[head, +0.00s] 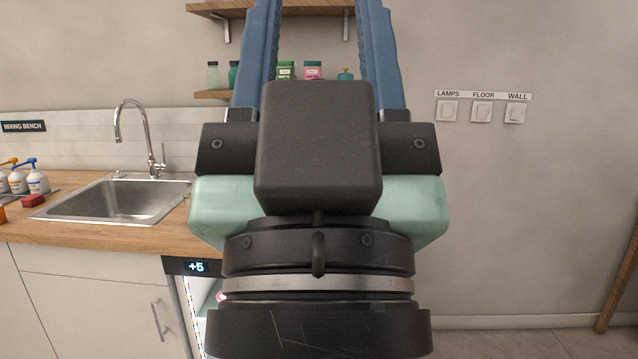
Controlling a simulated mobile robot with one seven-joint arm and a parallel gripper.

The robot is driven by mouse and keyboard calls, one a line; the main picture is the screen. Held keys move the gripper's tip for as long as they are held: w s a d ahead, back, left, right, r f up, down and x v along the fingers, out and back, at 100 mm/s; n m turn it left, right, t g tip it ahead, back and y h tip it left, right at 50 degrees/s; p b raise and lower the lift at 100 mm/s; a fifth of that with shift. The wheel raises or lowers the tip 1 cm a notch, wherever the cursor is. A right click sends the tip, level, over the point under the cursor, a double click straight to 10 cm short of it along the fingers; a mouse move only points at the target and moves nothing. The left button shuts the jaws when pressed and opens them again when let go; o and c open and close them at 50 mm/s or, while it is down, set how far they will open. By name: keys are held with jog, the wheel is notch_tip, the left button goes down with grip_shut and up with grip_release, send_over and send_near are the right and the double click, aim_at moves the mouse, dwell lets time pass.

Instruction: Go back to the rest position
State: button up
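My gripper (318,12) fills the middle of the head view, pointing up and away from me. Its two blue fingers stand well apart, and the wall and shelves show through the gap between them. No object shows between the fingers, though their tips run up to or past the top edge of the picture. The dark gripper body and pale green housing hide part of the counter and wall behind.
A wooden counter (100,232) with a steel sink (120,200) and tap is at left, with pump bottles (37,178). A small fridge (190,290) marked +5 stands below. Wall shelves (212,95) hold jars. Three switches (481,111) are at right, beside bare wall.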

notch_tip(320, 180, up, 14)
jog(key=p, duration=1.2)
jog(key=shift+a, duration=0.15)
